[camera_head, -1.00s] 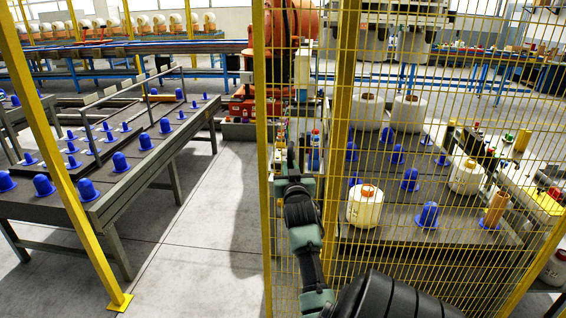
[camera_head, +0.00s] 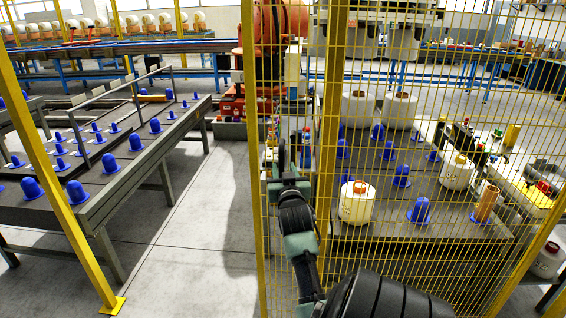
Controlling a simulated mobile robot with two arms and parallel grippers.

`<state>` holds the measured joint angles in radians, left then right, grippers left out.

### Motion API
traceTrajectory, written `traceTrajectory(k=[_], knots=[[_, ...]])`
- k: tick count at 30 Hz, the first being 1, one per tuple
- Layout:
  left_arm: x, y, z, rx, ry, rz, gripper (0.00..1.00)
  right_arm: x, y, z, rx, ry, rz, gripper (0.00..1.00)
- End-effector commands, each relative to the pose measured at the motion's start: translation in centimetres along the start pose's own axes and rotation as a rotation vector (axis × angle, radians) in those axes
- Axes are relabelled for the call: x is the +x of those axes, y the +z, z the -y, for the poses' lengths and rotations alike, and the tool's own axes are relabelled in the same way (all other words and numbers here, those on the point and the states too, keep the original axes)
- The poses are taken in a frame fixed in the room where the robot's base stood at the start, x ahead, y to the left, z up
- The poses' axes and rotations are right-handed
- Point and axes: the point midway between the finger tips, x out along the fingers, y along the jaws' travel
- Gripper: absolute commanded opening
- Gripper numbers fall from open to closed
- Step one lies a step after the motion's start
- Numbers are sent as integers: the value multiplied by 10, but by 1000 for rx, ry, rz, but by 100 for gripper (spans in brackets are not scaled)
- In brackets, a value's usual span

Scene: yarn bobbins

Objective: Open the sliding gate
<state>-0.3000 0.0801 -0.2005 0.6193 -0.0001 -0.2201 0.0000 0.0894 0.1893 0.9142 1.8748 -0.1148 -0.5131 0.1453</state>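The sliding gate is a yellow wire-mesh panel (camera_head: 420,262) in a yellow frame, filling the right half of the head view. Its left upright (camera_head: 257,200) stands at mid-picture. A wide gap lies between this upright and a slanting yellow post (camera_head: 75,220) at left. My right arm rises from the bottom right. My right gripper (camera_head: 281,155) is dark and edge-on, just right of the left upright and overlapping the mesh. I cannot tell whether it touches the gate, or whether its fingers are open or shut. My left gripper is out of view.
The grey floor (camera_head: 190,240) in the gap is clear. Left of it stands a grey table (camera_head: 135,175) with blue cones. Behind the mesh is a dark table (camera_head: 390,225) with white bobbins, a jug (camera_head: 357,204) and blue cones. An orange machine (camera_head: 270,40) stands behind.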

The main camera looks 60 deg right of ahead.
Motion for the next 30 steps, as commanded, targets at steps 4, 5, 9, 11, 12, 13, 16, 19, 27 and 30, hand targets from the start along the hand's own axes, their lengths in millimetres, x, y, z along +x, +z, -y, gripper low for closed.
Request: traceTrajectory(k=[4, 5, 9, 11, 12, 13, 16, 19, 27, 30], knots=[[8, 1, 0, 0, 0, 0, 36, -26, 2, -1, 0, 1, 0, 38], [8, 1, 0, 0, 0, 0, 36, -31, 3, -1, 0, 1, 0, 38], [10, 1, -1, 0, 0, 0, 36, -44, 1, -2, 0, 2, 0, 38], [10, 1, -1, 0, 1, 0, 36, -46, 1, -2, 0, 2, -1, 38], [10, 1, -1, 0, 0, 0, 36, -47, 0, -3, 0, 2, -1, 38], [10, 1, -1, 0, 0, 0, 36, -48, 0, -3, 0, 2, -1, 38], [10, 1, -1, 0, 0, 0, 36, -48, 0, -3, 0, 3, -1, 38], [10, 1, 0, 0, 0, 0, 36, -47, 0, -3, 0, 2, -1, 38], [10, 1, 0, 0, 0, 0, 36, -47, 0, -2, 0, 2, -1, 38], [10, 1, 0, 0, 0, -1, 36, -46, 3, 0, -2, -2, 4, 38]])
